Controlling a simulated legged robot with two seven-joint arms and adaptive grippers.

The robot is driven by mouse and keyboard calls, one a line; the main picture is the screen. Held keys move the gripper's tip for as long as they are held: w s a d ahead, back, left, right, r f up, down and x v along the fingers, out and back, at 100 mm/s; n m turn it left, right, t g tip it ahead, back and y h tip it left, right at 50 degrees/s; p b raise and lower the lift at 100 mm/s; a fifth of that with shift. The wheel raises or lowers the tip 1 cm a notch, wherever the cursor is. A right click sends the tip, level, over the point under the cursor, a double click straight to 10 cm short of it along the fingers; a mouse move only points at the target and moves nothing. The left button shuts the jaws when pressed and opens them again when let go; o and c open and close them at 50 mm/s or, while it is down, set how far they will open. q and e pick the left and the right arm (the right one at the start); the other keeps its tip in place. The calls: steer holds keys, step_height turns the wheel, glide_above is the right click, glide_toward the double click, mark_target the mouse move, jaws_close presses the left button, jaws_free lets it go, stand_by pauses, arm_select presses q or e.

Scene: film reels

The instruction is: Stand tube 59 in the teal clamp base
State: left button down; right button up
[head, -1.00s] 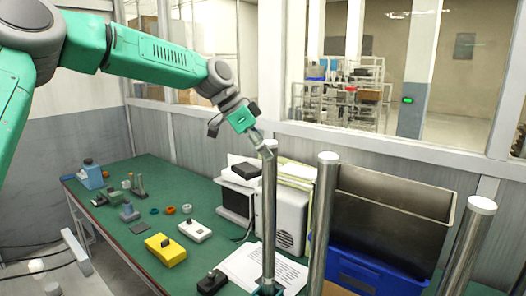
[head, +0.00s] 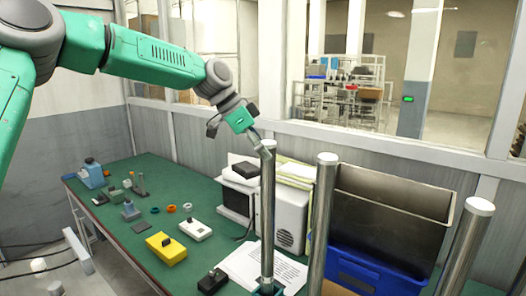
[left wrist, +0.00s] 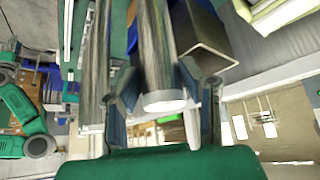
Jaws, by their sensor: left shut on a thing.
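My left gripper (head: 262,146) is shut on the top end of a tall metal tube (head: 267,215) with a pale end cap. The tube is nearly upright, and its lower end meets the teal clamp base (head: 270,289) at the bottom of the head view. I cannot tell how deeply it sits in the base, which is partly cut off. No number is readable on the tube. In the left wrist view the tube's pale end (left wrist: 165,101) lies between the fingers of the left gripper (left wrist: 160,90). My right gripper is not in view.
Two more metal tubes stand to the right, one near (head: 322,215) and one farther right (head: 468,245). A blue bin (head: 362,278) lies behind them. A white speaker-like box (head: 288,220), papers (head: 250,262) and a yellow device (head: 167,248) are on the green bench (head: 120,258).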

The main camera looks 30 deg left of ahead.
arm_select(q)
steer(key=shift+r, duration=0.1)
stand_by(0.3)
steer(key=shift+p, duration=0.35)
steer(key=shift+f, duration=0.55)
steer(key=c, duration=1.3)
jaws_free()
